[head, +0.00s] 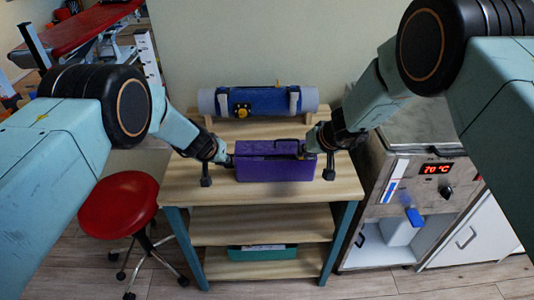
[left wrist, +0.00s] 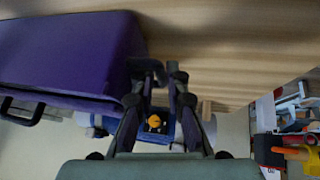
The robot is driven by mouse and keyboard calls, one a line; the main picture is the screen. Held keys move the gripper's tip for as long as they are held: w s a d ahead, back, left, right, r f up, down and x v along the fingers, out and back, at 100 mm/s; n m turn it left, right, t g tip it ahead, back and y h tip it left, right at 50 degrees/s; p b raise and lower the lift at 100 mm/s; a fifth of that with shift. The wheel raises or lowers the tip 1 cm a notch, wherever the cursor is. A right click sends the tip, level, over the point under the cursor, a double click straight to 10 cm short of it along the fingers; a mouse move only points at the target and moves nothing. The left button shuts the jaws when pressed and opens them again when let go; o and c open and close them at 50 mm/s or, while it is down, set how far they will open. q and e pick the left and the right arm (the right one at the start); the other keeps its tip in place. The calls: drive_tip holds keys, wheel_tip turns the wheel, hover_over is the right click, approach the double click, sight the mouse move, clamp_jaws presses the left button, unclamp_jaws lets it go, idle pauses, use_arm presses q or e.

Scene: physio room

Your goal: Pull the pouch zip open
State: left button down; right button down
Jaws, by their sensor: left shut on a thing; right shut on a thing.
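The purple pouch (head: 272,168) stands on the wooden table, with a dark handle along its far top edge. It also shows in the left wrist view (left wrist: 65,55), filling the upper left. My left gripper (head: 230,160) is at the pouch's left end, shut on the pouch there. In the left wrist view its fingertips (left wrist: 160,72) are close together beside the pouch's end; the exact part held is hard to make out. My right gripper (head: 306,152) is shut at the top right of the pouch, by a small yellow piece, apparently the zip pull. Its fingertips are partly hidden.
A blue roll with a yellow knob (head: 242,110) lies on supports behind the pouch. The wooden table (head: 210,188) has free room in front. A red stool (head: 118,203) stands left, and a cabinet with a temperature display (head: 436,168) stands right.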

use_arm(q)
drive_tip(key=shift+s+f, duration=0.25)
drive_tip(key=shift+f, duration=0.1)
use_arm(e)
drive_tip(key=shift+d, duration=1.15)
drive_tip(key=c, duration=1.3)
unclamp_jaws()
drive_tip(key=shift+d, duration=0.1)
drive_tip(key=shift+r, duration=4)
use_arm(q)
drive_tip(key=c, duration=1.5)
unclamp_jaws()
drive_tip(key=shift+o, duration=0.3)
drive_tip(key=shift+w, duration=0.15)
drive_tip(key=shift+r, duration=0.1)
